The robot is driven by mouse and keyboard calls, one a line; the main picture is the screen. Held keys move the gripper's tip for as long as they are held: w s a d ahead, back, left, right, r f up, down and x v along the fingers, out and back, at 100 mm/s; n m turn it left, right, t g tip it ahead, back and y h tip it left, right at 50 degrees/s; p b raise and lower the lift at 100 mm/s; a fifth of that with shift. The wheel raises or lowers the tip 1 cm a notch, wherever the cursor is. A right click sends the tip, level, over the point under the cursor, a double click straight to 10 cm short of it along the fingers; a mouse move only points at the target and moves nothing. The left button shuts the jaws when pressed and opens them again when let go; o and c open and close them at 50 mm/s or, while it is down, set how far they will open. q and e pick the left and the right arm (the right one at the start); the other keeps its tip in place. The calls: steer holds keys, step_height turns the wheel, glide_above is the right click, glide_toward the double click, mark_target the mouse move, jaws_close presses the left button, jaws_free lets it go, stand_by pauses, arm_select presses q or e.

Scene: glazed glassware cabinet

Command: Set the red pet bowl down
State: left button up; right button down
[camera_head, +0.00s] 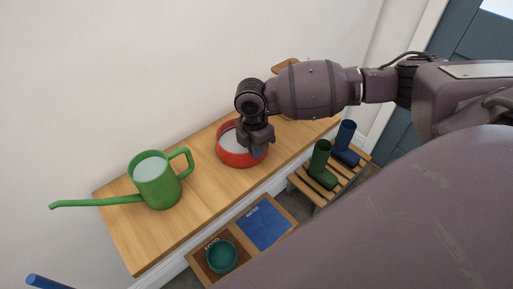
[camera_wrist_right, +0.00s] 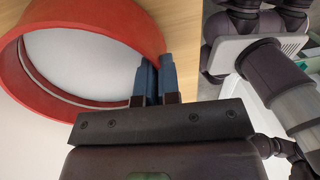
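The red pet bowl (camera_head: 233,157) is upright at the wooden bench top, right of the green watering can; I cannot tell whether it touches the wood. It has a pale grey inside and fills the upper left of the right wrist view (camera_wrist_right: 139,27). My right gripper (camera_head: 257,146) is at the bowl's near right side. In the right wrist view its two blue fingers (camera_wrist_right: 157,80) are close together, one inside and one outside the bowl's wall, pinching it. The fingertips are partly hidden in the head view. My left gripper is not in view.
The green watering can (camera_head: 158,183) stands left on the bench (camera_head: 137,237). Below is a wooden tray (camera_head: 195,264) with a teal bowl (camera_head: 222,268) in the FOOD side and a bare blue WATER side (camera_head: 263,226).

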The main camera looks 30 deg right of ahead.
steer(key=shift+f, duration=0.15)
steer(key=c, duration=1.3)
jaws_free()
steer(key=shift+c, duration=0.2)
step_height(320, 180, up, 12)
steer(key=w+p, duration=0.1)
steer(key=shift+w, duration=0.2)
steer(key=shift+a, duration=0.1)
